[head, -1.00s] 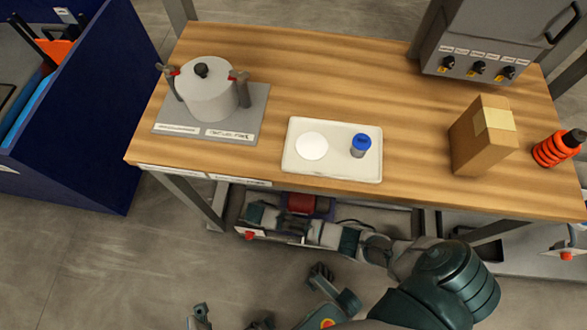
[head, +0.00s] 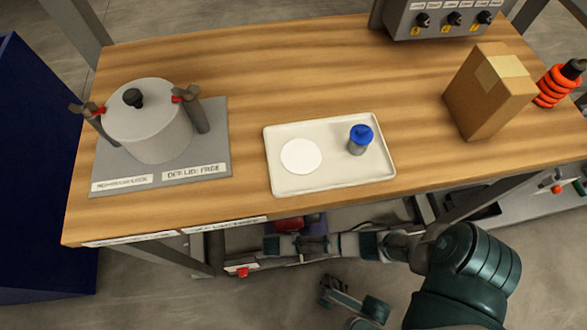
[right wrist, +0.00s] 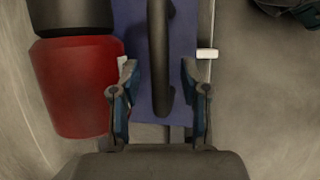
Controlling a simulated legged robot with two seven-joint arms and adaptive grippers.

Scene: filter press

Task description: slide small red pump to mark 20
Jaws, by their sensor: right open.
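The small red pump is under the table; in the head view only part of its red body (head: 289,224) shows behind my right arm. In the right wrist view its red body (right wrist: 78,88) and black end section lie left of my fingers. Its blue base (right wrist: 135,35) carries a dark upright bar handle (right wrist: 161,60). My right gripper (right wrist: 161,75) is open, with one finger on each side of the handle and visible gaps to it. A small white tab (right wrist: 207,53) sticks out right of the base. Mark 20 cannot be read.
The wooden table (head: 330,75) stands above my right arm. On it are a lidded grey pot (head: 148,125), a white tray (head: 330,178), a cardboard box (head: 478,100) and an orange coil (head: 555,88). Table legs and a low frame surround the space below.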

